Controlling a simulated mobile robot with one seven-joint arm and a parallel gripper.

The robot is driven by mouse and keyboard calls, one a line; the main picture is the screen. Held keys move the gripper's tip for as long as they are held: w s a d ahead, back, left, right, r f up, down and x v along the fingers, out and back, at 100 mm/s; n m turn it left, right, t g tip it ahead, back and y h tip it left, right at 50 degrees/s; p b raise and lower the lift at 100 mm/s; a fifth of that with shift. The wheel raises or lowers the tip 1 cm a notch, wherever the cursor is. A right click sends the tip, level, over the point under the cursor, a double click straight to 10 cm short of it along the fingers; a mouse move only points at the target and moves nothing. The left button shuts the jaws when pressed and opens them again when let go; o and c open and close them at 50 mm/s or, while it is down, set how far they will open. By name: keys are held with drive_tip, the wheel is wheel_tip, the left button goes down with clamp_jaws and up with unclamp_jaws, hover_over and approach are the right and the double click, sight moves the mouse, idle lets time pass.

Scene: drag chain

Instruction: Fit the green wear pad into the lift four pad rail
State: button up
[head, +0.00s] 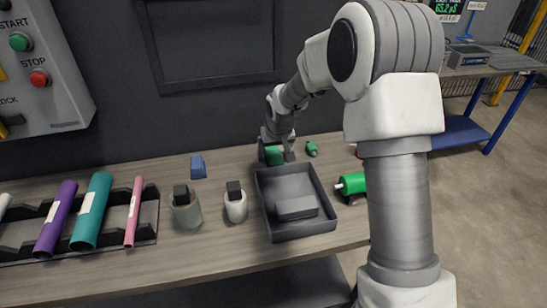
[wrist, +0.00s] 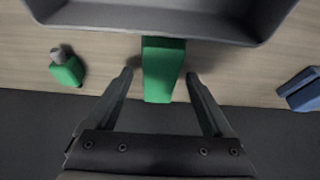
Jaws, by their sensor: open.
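A green block (wrist: 163,68), which looks like the green wear pad, lies on the wooden bench against or very near the wall of the grey tray. In the head view the green block (head: 274,156) shows at the tray's back left corner, partly covered by my gripper. My gripper (wrist: 160,78) is open, with one finger on each side of the block's near end and a gap on both sides. In the head view my gripper (head: 276,152) reaches down to the back of the bench. I cannot tell which thing is the lift four pad rail.
The grey tray (head: 264,200) holds a grey block (head: 297,208). A small green bottle-like item (head: 312,149) and a blue piece (head: 198,167) flank the gripper.

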drive_tip(key=shift+f, duration=0.25)
drive_tip(key=shift+c, duration=0.3)
clamp_jaws()
idle(0.5)
